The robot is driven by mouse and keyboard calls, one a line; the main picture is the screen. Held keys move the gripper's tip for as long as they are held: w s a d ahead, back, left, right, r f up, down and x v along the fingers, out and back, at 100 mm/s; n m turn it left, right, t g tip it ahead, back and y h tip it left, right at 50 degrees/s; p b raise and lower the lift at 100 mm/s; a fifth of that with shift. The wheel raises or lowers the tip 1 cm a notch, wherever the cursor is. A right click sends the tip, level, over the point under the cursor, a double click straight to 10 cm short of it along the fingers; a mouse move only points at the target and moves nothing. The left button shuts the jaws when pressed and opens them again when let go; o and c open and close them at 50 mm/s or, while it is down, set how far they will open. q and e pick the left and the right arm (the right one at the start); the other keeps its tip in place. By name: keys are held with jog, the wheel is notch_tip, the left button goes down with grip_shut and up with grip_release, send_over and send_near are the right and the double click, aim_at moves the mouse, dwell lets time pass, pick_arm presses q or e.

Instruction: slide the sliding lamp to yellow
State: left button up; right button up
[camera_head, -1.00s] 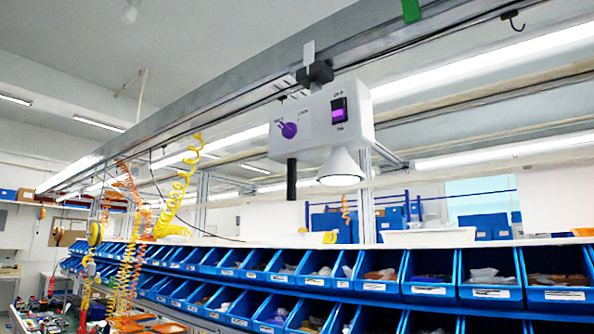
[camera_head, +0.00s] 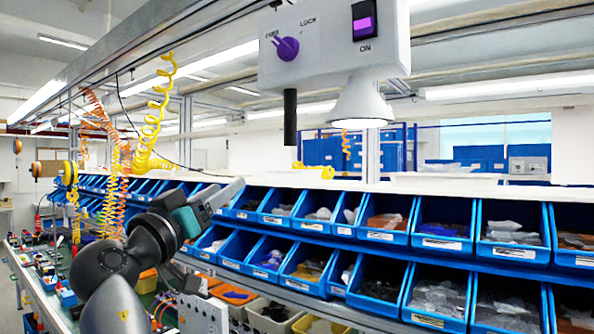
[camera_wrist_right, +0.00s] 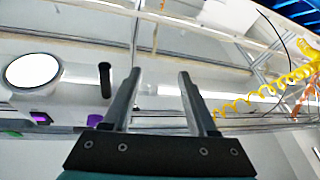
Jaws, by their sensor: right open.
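The sliding lamp is a white box (camera_head: 335,45) with a purple knob (camera_head: 287,47), a purple switch (camera_head: 364,21), a glowing cone-shaped shade (camera_head: 361,103) and a black handle (camera_head: 290,117) hanging below. My right gripper (camera_head: 235,190) is below and left of the handle, apart from it. In the right wrist view my right gripper (camera_wrist_right: 160,73) is open and empty, its two fingers spread. There the black handle (camera_wrist_right: 105,80) shows just left of the fingers, and the bright lamp face (camera_wrist_right: 33,70) is farther left. No yellow mark on the rail is clearly visible. My left gripper is not seen.
An overhead rail (camera_head: 150,45) runs to the far left. A yellow coiled hose (camera_head: 150,125) and orange coils (camera_head: 100,125) hang at the left. Rows of blue bins (camera_head: 440,240) stand below the lamp. The space between handle and yellow hose looks clear.

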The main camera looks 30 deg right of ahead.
aim_at(287, 119)
jog(key=s+d+r+m+g+h, duration=0.1)
jog(key=s+r+m+g+h, duration=0.3)
jog(key=s+r, duration=0.4)
jog(key=shift+m+y, duration=0.5)
jog(key=shift+y, duration=0.1)
jog(key=p+x, duration=0.3)
jog(key=x, duration=0.4)
jog(key=shift+w+d, duration=0.1)
jog(key=shift+d, duration=0.05)
pick_arm(q)
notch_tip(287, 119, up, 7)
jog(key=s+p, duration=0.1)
jog(key=p, duration=0.2)
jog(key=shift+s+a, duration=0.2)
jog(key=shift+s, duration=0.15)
pick_arm(e)
jog(key=x, duration=0.8)
jog(key=shift+f, duration=0.15)
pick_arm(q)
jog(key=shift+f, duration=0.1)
pick_arm(e)
jog(key=shift+w, duration=0.1)
grip_shut()
